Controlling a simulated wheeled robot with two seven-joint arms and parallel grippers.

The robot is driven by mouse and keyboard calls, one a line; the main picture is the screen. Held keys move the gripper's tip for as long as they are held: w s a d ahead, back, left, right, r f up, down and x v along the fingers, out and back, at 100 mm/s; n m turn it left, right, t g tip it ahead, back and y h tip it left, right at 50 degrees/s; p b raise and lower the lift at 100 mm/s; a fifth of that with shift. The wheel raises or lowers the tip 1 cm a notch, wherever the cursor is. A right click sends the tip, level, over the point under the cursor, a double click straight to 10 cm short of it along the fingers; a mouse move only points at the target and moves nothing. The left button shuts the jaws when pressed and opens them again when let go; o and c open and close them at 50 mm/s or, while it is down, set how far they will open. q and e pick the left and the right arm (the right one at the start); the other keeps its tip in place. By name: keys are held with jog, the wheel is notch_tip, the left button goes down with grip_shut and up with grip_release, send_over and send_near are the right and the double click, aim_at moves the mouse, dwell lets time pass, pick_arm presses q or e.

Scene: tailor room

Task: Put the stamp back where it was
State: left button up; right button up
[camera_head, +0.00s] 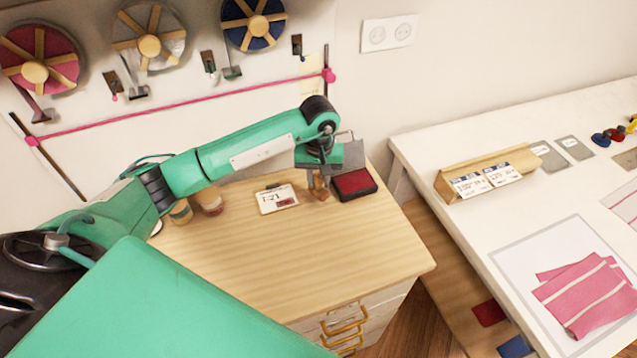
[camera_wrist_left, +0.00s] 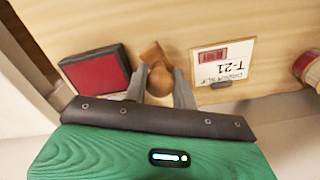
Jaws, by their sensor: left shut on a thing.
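The wooden stamp (camera_head: 321,192) is upright on or just above the wooden cabinet top, between the red ink pad (camera_head: 355,183) and the T-21 card (camera_head: 276,203). I cannot tell whether its base touches the wood. My left gripper (camera_head: 319,178) points down and is shut on the stamp. In the left wrist view, the stamp (camera_wrist_left: 154,56) sits between the two fingers, with the ink pad (camera_wrist_left: 97,72) to the left and the card (camera_wrist_left: 222,66), bearing a red stamp mark, to the right. My right gripper is out of view.
Small jars (camera_head: 209,201) stand at the cabinet's back left. The front of the cabinet top (camera_head: 330,260) is clear. A white table (camera_head: 440,150) on the right bears a wooden card holder (camera_head: 487,172) and pink striped cloth (camera_head: 590,295). Spools (camera_head: 150,45) hang on the wall.

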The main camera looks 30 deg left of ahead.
pick_arm(q)
notch_tip(320, 180, down, 2)
jog(key=shift+f+p, duration=0.25)
jog(key=shift+p, duration=0.1)
jog(key=shift+f, duration=0.2)
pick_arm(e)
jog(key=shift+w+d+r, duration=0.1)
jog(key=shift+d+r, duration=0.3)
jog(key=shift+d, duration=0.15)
